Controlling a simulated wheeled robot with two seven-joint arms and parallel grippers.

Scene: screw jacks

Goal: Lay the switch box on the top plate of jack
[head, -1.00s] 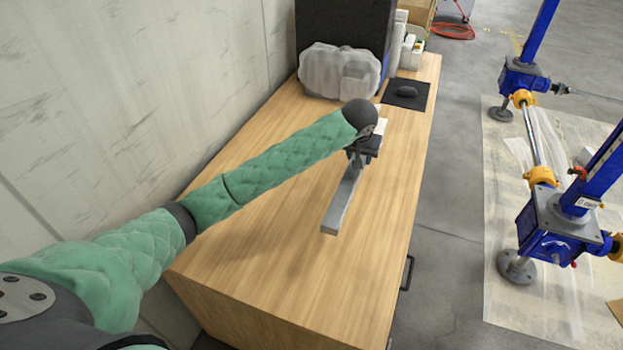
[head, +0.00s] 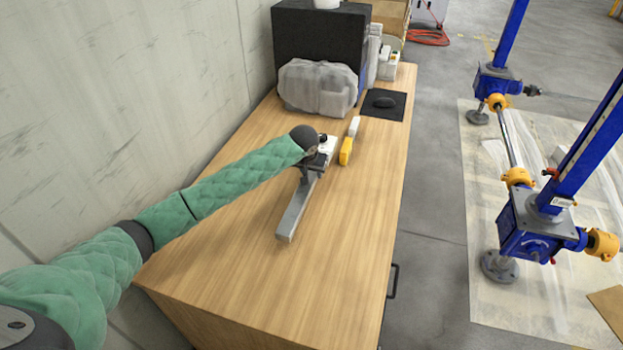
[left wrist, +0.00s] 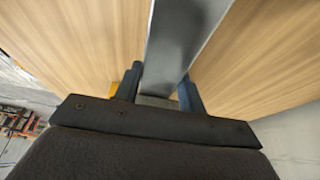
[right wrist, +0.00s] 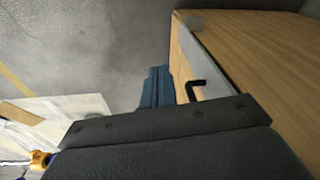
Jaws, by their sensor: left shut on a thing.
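My left gripper (head: 312,170) is shut on a long grey bar (head: 294,214), low over the wooden desk; I cannot tell whether the bar touches it. In the left wrist view the bar (left wrist: 180,40) runs away between the two fingers (left wrist: 157,90). A white piece with a dark knob (head: 328,146) shows just behind this gripper. I cannot tell which thing is the switch box. A near blue jack (head: 527,235) with a grey plate (head: 524,205) on top stands on the floor at the right. My right gripper (right wrist: 157,87) looks shut and empty, beside the desk.
The desk (head: 345,250) has free room at its front. A yellow and white item (head: 346,151) lies beyond the left gripper. A black mat (head: 372,107), a wrapped grey bundle (head: 318,88) and a black block (head: 320,45) are farther back. Another blue jack (head: 495,84) stands behind.

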